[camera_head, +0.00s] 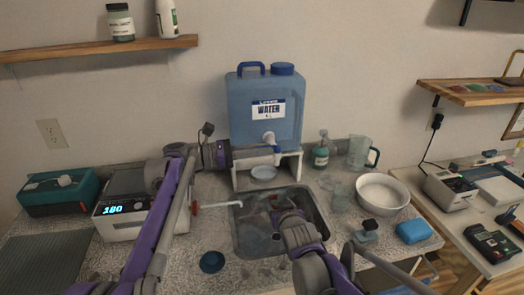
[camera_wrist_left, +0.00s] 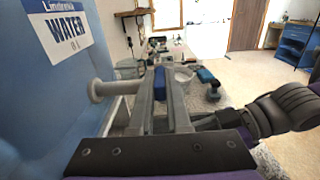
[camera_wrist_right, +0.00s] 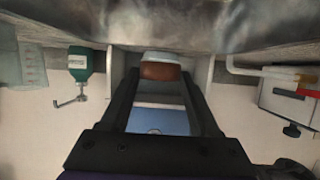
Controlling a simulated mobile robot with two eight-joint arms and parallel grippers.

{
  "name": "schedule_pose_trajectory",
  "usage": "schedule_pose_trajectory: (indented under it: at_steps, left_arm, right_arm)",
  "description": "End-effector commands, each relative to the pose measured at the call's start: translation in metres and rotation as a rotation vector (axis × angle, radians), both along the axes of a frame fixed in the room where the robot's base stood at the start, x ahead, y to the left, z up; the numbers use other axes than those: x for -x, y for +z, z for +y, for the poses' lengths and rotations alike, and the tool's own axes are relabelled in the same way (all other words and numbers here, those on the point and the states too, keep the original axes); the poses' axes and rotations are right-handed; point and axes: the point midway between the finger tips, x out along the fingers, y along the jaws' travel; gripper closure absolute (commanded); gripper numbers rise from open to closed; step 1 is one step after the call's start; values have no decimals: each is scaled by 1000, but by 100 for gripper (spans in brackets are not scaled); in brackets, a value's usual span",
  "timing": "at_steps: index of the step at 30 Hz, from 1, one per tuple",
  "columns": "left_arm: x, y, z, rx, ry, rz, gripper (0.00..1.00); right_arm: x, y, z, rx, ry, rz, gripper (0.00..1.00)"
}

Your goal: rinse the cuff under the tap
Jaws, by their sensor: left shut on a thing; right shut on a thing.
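A blue water container (camera_head: 265,105) stands on a white stand behind the sink (camera_head: 240,238). Its white tap (camera_head: 268,138) points forward over a small white dish. My left gripper (camera_head: 276,155) is shut on the tap's blue handle, which shows between the fingers in the left wrist view (camera_wrist_left: 159,83). My right gripper (camera_head: 282,203) is low in the sink. In the right wrist view a reddish-brown and white piece, apparently the cuff (camera_wrist_right: 160,70), sits between its fingertips. The cuff is mostly hidden in the head view. I cannot make out running water.
A teal bottle (camera_head: 321,152), a clear jug (camera_head: 359,152) and a white bowl (camera_head: 383,193) stand right of the sink. A blue block (camera_head: 413,231) lies at the front right. A box with a lit display (camera_head: 125,213) stands on the left.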

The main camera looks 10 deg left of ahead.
Motion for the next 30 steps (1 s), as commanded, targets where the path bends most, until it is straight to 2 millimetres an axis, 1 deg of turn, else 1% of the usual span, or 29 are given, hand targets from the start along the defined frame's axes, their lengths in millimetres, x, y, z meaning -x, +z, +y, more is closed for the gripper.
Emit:
schedule_pose_trajectory:
  at_steps: [10,11,15,16,25,28,30]
  left_arm:
    - [0,0,0,2,-12,-1,100]
    - [0,0,0,1,-11,0,83]
    - [0,0,0,1,-11,0,58]
    - [0,0,0,1,-11,0,55]
    - [0,0,2,0,-10,0,55]
    - [2,0,10,0,-8,0,55]
    - [5,0,20,0,-8,0,55]
  right_arm:
    - [0,0,0,0,0,0,91]
    - [0,0,0,0,0,0,91]
    - [0,0,0,0,0,0,91]
    - [0,0,0,0,0,0,91]
    - [0,0,0,0,0,0,91]
    - [0,0,0,0,0,0,91]
    - [0,0,0,0,0,0,91]
